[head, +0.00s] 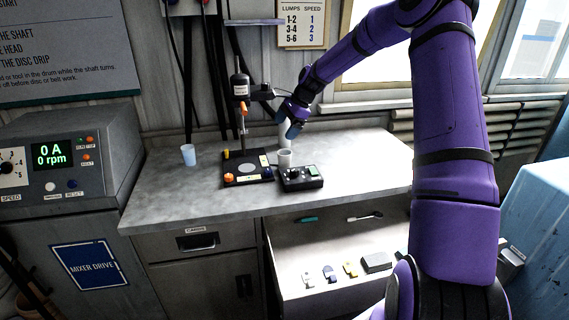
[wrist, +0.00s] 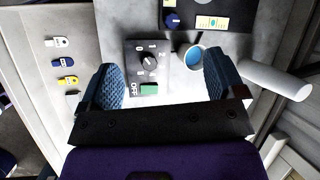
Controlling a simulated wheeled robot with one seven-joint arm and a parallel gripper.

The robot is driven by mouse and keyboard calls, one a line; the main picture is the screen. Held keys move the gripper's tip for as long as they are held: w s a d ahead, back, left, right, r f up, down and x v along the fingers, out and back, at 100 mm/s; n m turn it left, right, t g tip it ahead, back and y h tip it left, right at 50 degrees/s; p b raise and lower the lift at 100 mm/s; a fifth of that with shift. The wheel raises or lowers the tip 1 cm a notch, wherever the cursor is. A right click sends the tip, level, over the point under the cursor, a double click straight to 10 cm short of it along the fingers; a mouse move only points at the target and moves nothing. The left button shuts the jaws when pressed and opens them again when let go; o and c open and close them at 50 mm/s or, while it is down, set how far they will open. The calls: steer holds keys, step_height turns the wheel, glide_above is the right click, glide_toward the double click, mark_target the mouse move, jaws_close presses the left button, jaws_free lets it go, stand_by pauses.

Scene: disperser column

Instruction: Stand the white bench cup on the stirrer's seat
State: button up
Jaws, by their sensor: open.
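The white bench cup (head: 284,158) stands upright on the bench, just right of the stirrer's black base and behind the control box. In the wrist view the cup (wrist: 189,56) shows a blue inside, near the right finger. The stirrer's seat (head: 243,169) is a pale round disc on the black base (head: 262,179), with nothing standing on it. My gripper (head: 293,129) is above and behind the cup. In the wrist view my gripper (wrist: 162,75) is open, with nothing held between its fingers.
A black control box (head: 300,178) with knob and green button sits in front of the cup. A white cylinder (head: 285,132) stands behind it. The stirrer column (head: 241,110) rises behind the seat. A pale blue cup (head: 188,155) stands left. The bench's right side is clear.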

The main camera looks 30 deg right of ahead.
mark_target(285, 161)
steer(key=w+d+f+m+t+y, duration=0.1)
steer(key=w+d+f+m, duration=0.25)
steer(key=d+f, duration=0.2)
steer(key=w+d+f+m+t+y, duration=0.1)
steer(key=w+d+f+m, duration=0.1)
steer(key=d+f+m, duration=0.3)
steer(key=shift+n, duration=0.55)
steer(key=x, duration=1)
steer(key=shift+w+d+f, duration=0.15)
steer(key=shift+w+d, duration=0.1)
steer(key=shift+d, duration=0.05)
